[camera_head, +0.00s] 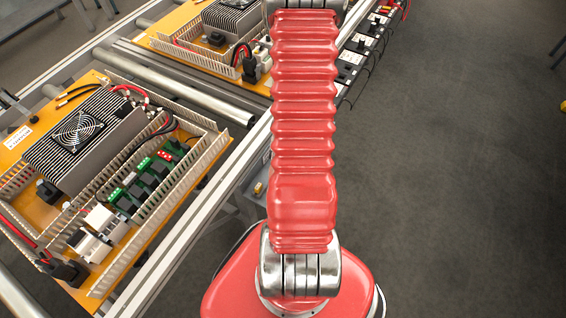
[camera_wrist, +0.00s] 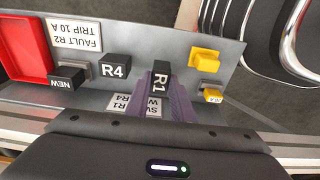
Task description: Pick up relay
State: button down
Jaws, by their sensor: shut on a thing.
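A black relay marked R1 (camera_wrist: 161,76) stands upright in the wrist view, between the two purple fingers of my gripper (camera_wrist: 160,93). The fingers are shut on its sides. Its lower part is hidden, so I cannot tell whether it still touches the grey panel (camera_wrist: 125,87). A black block marked R4 (camera_wrist: 115,68) stands just to the left, apart from the fingers. Another black block, marked NEW (camera_wrist: 66,82), is further left. In the head view my gripper is out of sight.
A red bin (camera_wrist: 22,48) is at the panel's left end, beside a label reading FAULT R2 TRIP 10 A (camera_wrist: 76,36). Yellow parts (camera_wrist: 205,61) sit to the right. In the head view, an orange board (camera_head: 40,212) with white ducts lies left; grey floor (camera_head: 470,180) is open right.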

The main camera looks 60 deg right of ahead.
jog(key=shift+r, duration=4.35)
jog(key=shift+w+a, duration=0.1)
